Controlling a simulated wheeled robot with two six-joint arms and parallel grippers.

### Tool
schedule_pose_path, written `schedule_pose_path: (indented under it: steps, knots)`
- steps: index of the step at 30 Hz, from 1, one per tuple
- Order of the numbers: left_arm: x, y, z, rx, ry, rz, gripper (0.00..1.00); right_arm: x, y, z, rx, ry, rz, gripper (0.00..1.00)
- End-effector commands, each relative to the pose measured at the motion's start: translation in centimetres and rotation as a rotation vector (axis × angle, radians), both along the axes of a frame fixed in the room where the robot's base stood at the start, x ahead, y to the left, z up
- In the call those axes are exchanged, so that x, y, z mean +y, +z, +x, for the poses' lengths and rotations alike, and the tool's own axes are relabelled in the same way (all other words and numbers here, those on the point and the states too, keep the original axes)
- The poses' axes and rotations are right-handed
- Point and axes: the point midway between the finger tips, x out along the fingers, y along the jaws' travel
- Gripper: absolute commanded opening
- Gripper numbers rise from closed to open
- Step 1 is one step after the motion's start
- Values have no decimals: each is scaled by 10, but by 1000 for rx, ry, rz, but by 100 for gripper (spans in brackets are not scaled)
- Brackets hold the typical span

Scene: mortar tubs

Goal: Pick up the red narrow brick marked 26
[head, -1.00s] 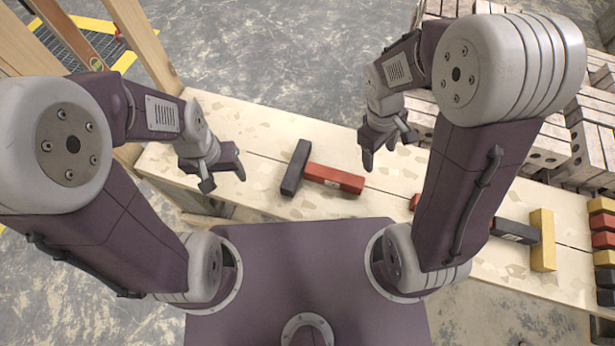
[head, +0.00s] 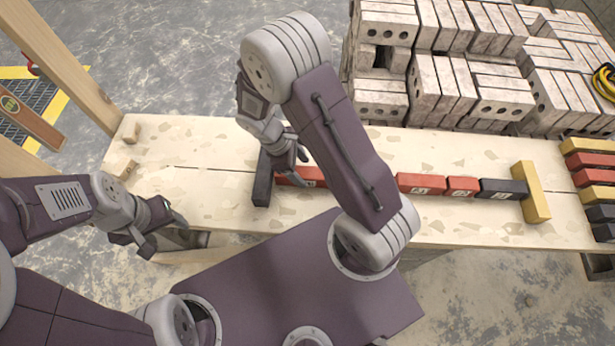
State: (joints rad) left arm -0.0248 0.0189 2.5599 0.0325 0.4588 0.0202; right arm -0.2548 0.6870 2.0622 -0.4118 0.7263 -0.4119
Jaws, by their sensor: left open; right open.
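Several red narrow bricks lie in a row along the wooden board; their marks are too small to read, so I cannot tell which is 26. One red brick (head: 313,180) lies against a black brick (head: 262,180) at the row's left end. My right gripper (head: 294,166) is open just over this red brick and hides part of it; I cannot tell whether they touch. Two more red bricks (head: 421,184) (head: 461,187) lie right of my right arm, which hides the middle of the row. My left gripper (head: 162,234) is open and empty at the board's front edge.
A black brick (head: 503,190) and a crosswise yellow brick (head: 534,190) end the row on the right. Stacked yellow, red and black bricks (head: 592,180) stand at the far right. Grey block stacks (head: 450,70) stand behind the board.

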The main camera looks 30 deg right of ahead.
Motion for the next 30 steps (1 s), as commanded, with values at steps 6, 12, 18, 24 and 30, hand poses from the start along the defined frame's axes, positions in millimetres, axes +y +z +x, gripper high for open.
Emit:
schedule_pose_path:
  steps: [6,12,18,24,30]
  knots:
    - [0,-15,0,0,0,0,62,-14,-35,-4,3,-2,0,65]
    - [0,-18,0,0,0,0,62,-18,-47,-7,-1,0,1,65]
    - [0,-17,0,0,0,0,62,-18,-46,-7,-1,-1,1,52]
    - [0,-17,0,0,0,0,62,-18,-46,-7,-1,-1,1,0]
    - [0,-17,0,0,0,0,62,-18,-46,-7,-1,-1,1,0]
